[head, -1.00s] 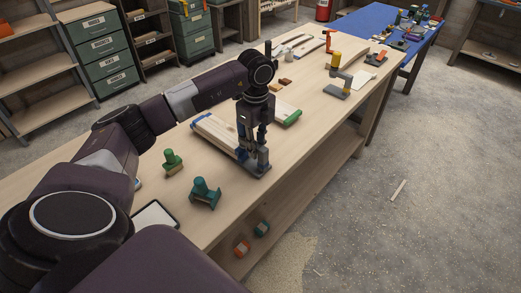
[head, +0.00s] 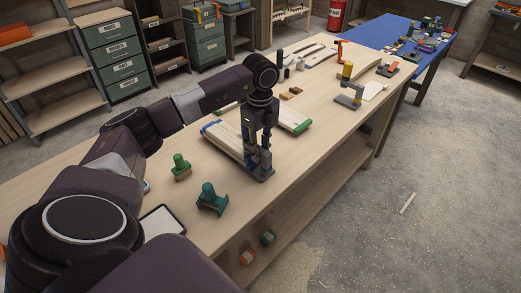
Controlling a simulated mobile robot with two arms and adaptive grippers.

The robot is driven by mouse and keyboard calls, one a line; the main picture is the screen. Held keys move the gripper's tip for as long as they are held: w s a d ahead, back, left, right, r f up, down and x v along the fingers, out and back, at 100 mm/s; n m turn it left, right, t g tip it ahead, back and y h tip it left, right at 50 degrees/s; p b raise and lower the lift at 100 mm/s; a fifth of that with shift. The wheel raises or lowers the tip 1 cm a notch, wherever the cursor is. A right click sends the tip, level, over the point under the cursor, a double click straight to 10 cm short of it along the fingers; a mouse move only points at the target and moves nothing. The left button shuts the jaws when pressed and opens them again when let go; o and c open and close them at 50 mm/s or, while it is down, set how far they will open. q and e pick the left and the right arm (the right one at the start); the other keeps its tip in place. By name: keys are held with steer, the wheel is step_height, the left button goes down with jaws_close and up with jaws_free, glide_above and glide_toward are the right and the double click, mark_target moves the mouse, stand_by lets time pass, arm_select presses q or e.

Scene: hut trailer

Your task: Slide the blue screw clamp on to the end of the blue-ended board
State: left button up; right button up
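My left gripper (head: 257,148) points straight down over the near end of a pale board. It appears shut on the upper part of the blue screw clamp (head: 265,174), a dark grey-blue clamp standing upright below the fingers. The fingers hide much of the clamp. The blue-ended board (head: 228,136) lies on the workbench just left of the clamp, with a blue mark at its far left end; its near end is partly hidden behind the gripper and clamp. Whether clamp and board touch, I cannot tell. My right gripper is not in view.
A green-ended board (head: 295,122) lies behind. A green clamp (head: 181,167), a teal clamp (head: 211,198) and a tablet (head: 161,221) are on the workbench (head: 225,232) at front left. A yellow-handled grey clamp (head: 349,97) stands farther back. The bench's right edge is close to the blue clamp.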

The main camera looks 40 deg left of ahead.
arm_select(q)
steer(key=o, duration=0.3)
steer(key=shift+s+f, duration=0.1)
steer(key=shift+f, duration=0.05)
step_height(320, 180, up, 12)
stand_by(0.4)
